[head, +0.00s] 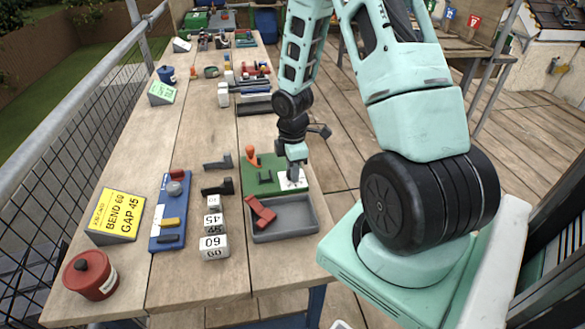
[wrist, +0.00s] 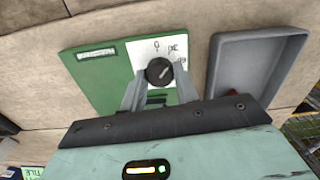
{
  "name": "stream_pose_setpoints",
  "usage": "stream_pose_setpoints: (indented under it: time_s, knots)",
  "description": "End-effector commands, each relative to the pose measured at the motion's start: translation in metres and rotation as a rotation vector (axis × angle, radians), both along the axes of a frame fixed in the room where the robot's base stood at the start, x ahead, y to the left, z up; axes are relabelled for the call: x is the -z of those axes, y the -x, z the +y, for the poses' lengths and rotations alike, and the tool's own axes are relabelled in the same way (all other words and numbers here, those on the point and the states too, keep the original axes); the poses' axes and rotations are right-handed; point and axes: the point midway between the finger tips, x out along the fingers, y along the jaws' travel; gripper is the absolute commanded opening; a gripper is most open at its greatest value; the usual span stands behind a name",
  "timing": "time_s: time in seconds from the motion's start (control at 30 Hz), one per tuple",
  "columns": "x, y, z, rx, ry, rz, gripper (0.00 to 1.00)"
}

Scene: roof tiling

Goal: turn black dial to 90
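The black dial (wrist: 159,71) sits on a white plate (wrist: 146,50) on a green board (wrist: 88,72), which also shows in the head view (head: 286,210). The plate has a 0 above the dial and other numbers to its right, partly too small to read. A pale mark on the dial points to the upper right. My gripper (wrist: 160,75) is at the dial, with one finger on each side of it. I cannot tell whether the fingers touch it. In the head view my gripper (head: 292,178) is low over the white plate and hides the dial.
A grey tray (head: 285,236) holding a red piece (head: 260,211) adjoins the green board. Number blocks (head: 213,247), a blue board (head: 167,240), a yellow sign (head: 115,216) and a red pot (head: 90,274) stand to the left. An orange knob (head: 250,154) rises from the green board.

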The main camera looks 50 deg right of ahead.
Motion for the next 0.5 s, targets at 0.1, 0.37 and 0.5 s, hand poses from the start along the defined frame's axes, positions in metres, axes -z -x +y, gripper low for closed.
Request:
stream_pose_setpoints:
  time_s: [0.1, 0.37, 0.5]
  knots:
    - [-0.0002, -0.0001, 0.0001, 0.003, 0.000, 0.000, 0.07]
    - [-0.0006, 0.0000, 0.0000, 0.068, 0.001, 0.001, 0.07]
    - [-0.0009, -0.0002, 0.0002, 0.152, 0.000, 0.000, 0.07]
